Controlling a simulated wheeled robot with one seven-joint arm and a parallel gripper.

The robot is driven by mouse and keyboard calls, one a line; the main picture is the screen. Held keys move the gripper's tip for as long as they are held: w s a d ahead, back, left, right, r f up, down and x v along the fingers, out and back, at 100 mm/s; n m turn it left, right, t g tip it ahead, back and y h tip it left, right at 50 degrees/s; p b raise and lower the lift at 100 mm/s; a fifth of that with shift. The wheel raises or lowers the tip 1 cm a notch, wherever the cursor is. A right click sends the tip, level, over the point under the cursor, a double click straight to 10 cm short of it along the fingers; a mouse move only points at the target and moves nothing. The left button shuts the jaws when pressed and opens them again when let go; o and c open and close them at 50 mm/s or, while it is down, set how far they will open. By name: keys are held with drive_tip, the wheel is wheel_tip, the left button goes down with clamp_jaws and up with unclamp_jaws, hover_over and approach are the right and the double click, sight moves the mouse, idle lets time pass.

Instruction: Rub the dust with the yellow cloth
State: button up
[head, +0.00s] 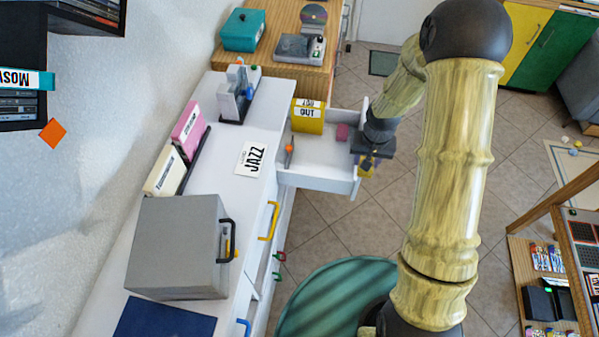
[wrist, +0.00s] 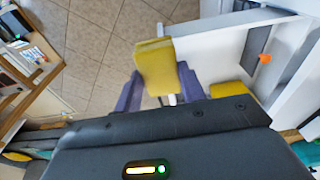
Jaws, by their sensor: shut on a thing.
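The yellow cloth (wrist: 155,62) is a small folded block between the purple fingers of my gripper (wrist: 159,88) in the wrist view. My gripper is shut on it. In the head view my gripper (head: 367,166) is at the front of an open white drawer (head: 322,176), just outside its front panel. A little yellow of the cloth (head: 365,174) shows below the gripper there. I cannot make out any dust in either view.
The drawer holds a yellow box (head: 308,117), a pink block (head: 342,132) and an orange-tipped tool (head: 289,150). A grey box (head: 180,245) and a JAZZ card (head: 252,159) are on the white counter (head: 222,150). Tiled floor (head: 335,225) is open beside the drawer.

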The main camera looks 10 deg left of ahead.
drive_tip(key=d+f+b, duration=1)
drive_tip(key=d, duration=0.1)
drive_tip(key=shift+w+d, duration=0.3)
drive_tip(key=shift+d, duration=0.05)
drive_tip(key=shift+a+f, duration=0.1)
